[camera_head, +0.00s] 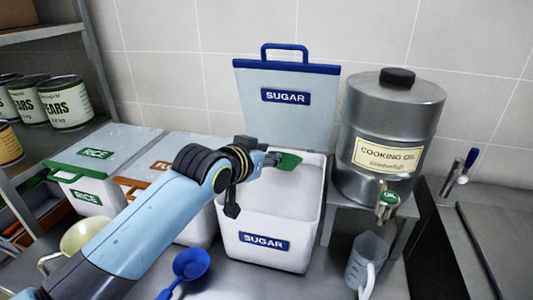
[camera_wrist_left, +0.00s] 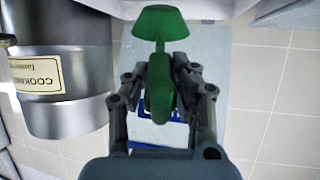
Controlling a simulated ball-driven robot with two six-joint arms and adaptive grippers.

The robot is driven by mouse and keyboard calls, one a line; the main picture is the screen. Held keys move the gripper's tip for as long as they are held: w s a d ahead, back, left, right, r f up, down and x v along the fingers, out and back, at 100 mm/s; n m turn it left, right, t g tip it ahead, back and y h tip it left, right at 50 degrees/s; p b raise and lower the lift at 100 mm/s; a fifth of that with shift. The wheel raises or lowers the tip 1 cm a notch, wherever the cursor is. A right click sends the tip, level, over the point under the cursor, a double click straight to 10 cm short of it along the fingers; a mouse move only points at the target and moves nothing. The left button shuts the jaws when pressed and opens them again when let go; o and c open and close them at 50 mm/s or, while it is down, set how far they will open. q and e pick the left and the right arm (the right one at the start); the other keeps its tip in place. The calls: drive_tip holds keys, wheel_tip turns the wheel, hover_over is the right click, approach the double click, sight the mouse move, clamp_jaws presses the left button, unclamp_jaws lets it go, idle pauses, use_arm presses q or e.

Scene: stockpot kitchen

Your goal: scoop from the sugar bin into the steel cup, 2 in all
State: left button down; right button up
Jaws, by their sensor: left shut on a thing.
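The white sugar bin (camera_head: 265,242) stands open in the middle of the counter, its blue-edged lid (camera_head: 287,105) raised behind it. White sugar (camera_head: 285,195) fills it to below the rim. My left gripper (camera_head: 270,158) is over the bin, shut on the handle of a green scoop (camera_head: 288,160). The left wrist view shows the scoop (camera_wrist_left: 158,22) held between the fingers (camera_wrist_left: 160,82). Whether the scoop holds sugar cannot be told. My right gripper is not seen.
A cooking oil drum (camera_head: 392,130) with a tap stands on a stand behind the cup. A blue scoop (camera_head: 190,264) and a cream scoop-like vessel (camera_head: 88,236) lie at front left. A rice bin (camera_head: 90,200) is left, below shelved cans (camera_head: 64,103).

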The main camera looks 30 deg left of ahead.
use_arm(q)
drive_tip(key=shift+f+b, duration=1.45)
drive_tip(key=shift+f, duration=1.35)
drive_tip(key=shift+r, duration=0.15)
drive_tip(key=shift+r, duration=7.05)
drive_tip(key=shift+s+f+t, duration=0.25)
drive_tip(key=shift+f+t, duration=0.05)
drive_tip(key=shift+f, duration=0.35)
drive_tip(key=f+t, duration=0.1)
drive_tip(key=s+f+t, duration=0.1)
drive_tip(key=f+t, duration=0.1)
drive_tip(key=shift+s+a+t, duration=0.1)
drive_tip(key=shift+s+t, duration=0.2)
drive_tip(key=shift+s, duration=0.05)
drive_tip(key=shift+s+f+t, duration=0.15)
drive_tip(key=shift+f+t, duration=0.1)
drive_tip(key=shift+t, duration=0.05)
